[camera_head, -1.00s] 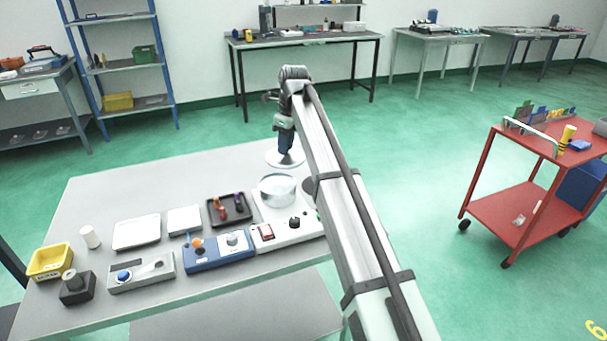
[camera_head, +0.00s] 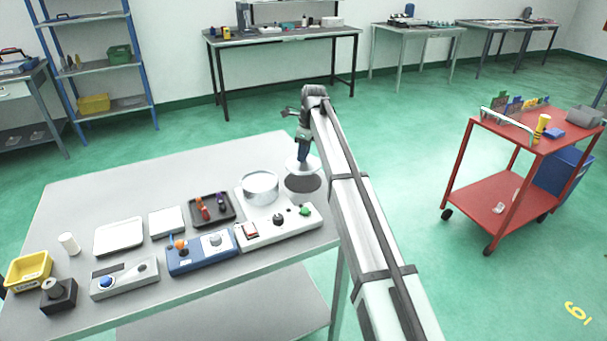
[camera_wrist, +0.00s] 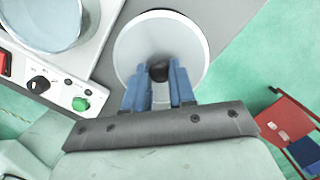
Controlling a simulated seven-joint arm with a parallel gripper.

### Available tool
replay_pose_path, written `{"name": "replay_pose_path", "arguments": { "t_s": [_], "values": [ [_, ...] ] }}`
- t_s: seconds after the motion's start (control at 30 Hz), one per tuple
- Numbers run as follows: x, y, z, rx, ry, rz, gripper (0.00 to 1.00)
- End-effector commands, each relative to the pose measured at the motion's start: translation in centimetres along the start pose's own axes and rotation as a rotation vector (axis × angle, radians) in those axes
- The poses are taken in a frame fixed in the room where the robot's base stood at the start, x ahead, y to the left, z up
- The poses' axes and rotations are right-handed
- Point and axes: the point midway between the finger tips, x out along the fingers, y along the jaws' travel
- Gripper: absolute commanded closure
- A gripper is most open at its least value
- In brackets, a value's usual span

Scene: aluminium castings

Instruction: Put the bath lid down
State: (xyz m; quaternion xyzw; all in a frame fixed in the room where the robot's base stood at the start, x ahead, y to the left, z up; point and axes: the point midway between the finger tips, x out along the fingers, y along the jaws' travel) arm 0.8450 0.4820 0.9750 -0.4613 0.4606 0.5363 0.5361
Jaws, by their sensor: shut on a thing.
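The bath lid (camera_wrist: 133,48) is a pale round disc with a dark knob (camera_wrist: 159,71) in its middle. My gripper (camera_wrist: 159,76) has its blue fingers shut on the knob. In the head view the lid (camera_head: 291,163) hangs under my gripper (camera_head: 303,156), right of and behind the bath. The bath (camera_head: 260,188) is an uncovered round vessel on a white control unit (camera_head: 262,234). The lid's height above the table is hard to tell.
The control unit has a red switch, black knob and green button (camera_wrist: 80,104). Left of it on the grey table (camera_head: 110,200) are a dark tray (camera_head: 198,218), blue unit (camera_head: 202,256), white trays and yellow bin (camera_head: 30,272). A red trolley (camera_head: 490,185) stands apart right.

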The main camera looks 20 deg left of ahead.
Motion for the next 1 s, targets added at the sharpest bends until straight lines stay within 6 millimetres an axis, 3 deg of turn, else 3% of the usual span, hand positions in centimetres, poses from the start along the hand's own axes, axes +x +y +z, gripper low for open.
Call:
{"name": "replay_pose_path", "arguments": {
  "t_s": [0.13,0.6,1.0],
  "values": [
    [2.6,0.1,-0.5,0.000,0.001,0.001,1.00],
    [7.1,0.1,-1.1,0.000,0.001,0.001,1.00],
    [7.6,0.0,-1.2,0.001,0.001,0.000,1.00]
  ]
}}
